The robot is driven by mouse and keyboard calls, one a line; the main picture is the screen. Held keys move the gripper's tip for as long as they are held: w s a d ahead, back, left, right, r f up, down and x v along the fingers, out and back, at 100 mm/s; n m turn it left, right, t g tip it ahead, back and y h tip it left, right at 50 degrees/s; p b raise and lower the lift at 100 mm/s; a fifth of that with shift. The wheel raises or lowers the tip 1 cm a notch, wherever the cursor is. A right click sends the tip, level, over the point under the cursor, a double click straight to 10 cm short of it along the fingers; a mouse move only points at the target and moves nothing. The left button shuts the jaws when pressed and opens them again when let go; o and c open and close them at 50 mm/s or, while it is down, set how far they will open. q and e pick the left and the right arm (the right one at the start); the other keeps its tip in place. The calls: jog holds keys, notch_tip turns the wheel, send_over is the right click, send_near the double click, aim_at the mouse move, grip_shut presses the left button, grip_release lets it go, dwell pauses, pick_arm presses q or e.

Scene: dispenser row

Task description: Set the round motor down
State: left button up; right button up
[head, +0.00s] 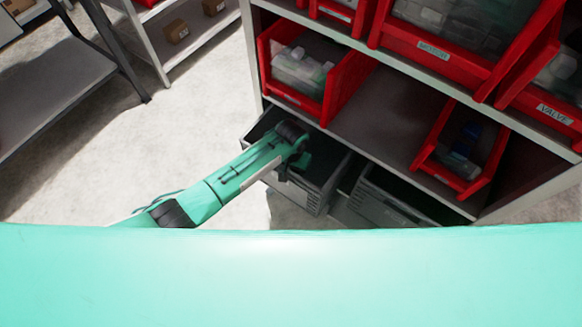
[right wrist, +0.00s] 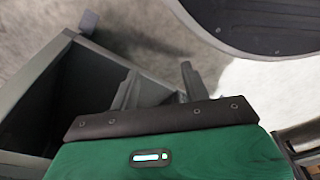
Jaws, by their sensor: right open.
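I cannot make out the round motor in either view. My right gripper (right wrist: 160,88) shows only in the right wrist view, as grey fingers beyond a black plate and green body. It is open, and I see nothing between its fingers. An open grey container (right wrist: 55,95) lies at its left.
Red bins stand on the shelves, including one labelled MOTOR (head: 432,50) and one labelled VALVE (head: 555,113). A lower red bin (head: 458,178) holds parts. A second grey crate (head: 385,208) stands beside the first. The floor (head: 150,160) at left is clear.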

pick_arm(q)
jog(key=shift+f, duration=0.4)
jog(key=o, duration=1.1)
pick_arm(e)
jog(key=shift+w, duration=0.15)
jog(key=shift+r, duration=0.1)
pick_arm(q)
notch_tip(320, 180, up, 13)
jog(key=shift+w+r+p, duration=0.1)
jog(key=shift+r+p, duration=0.05)
jog(key=shift+p, duration=0.65)
pick_arm(e)
jog(key=s+f, duration=0.1)
jog(key=f, duration=0.1)
jog(key=s+d+f, duration=0.1)
jog(key=s+f, duration=0.1)
jog(key=shift+s+d, duration=0.1)
jog(key=shift+r, duration=0.1)
